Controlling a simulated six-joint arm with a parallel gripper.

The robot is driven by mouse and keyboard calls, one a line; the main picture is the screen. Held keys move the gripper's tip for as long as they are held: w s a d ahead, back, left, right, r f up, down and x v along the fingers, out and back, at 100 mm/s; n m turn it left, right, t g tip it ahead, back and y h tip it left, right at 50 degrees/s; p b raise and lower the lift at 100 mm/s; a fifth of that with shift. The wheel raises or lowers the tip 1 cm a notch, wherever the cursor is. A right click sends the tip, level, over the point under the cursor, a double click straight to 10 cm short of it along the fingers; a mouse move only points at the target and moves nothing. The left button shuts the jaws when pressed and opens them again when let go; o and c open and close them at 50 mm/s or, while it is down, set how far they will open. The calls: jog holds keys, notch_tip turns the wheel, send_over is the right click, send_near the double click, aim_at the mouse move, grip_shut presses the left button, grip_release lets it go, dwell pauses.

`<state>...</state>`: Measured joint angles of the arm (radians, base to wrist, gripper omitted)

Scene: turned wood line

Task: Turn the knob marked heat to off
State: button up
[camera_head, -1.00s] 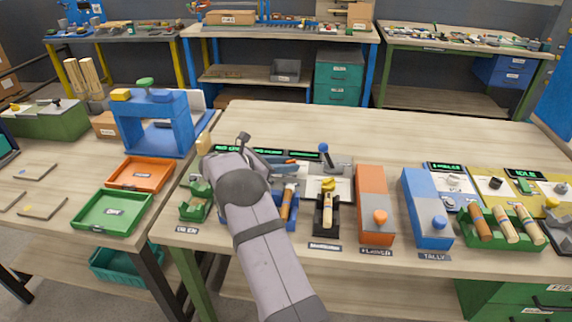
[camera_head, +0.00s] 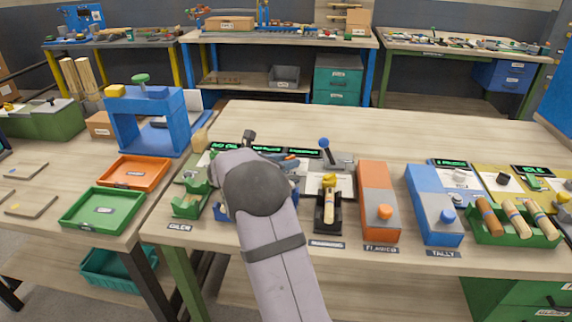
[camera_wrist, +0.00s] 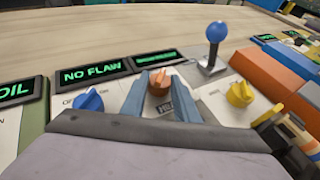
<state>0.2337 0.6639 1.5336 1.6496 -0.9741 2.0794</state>
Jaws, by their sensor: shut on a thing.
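In the wrist view an orange knob (camera_wrist: 159,82) stands between the two blue-grey fingers of my gripper (camera_wrist: 160,96). The fingers close on its sides. A plate just below it carries a label that is partly cut off by my wrist and seems to start with "HEA". The knob's pointer setting is hard to read. In the head view my gripper (camera_head: 287,158) is over the panel in the row of stations, and my arm hides most of the knob area.
A blue knob (camera_wrist: 88,102) is to the left, under a "NO FLAW" display (camera_wrist: 91,75). A yellow knob (camera_wrist: 240,93) and a blue-topped lever (camera_wrist: 216,34) are to the right. Orange (camera_head: 379,195) and blue (camera_head: 432,200) stations stand farther right. The table behind is clear.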

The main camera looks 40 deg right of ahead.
jog(key=o, duration=1.1)
jog(key=shift+c, duration=0.2)
jog(key=shift+a, duration=0.15)
jog(key=shift+b+v, duration=0.6)
jog(key=shift+v, duration=2.95)
jog(key=shift+r, duration=0.1)
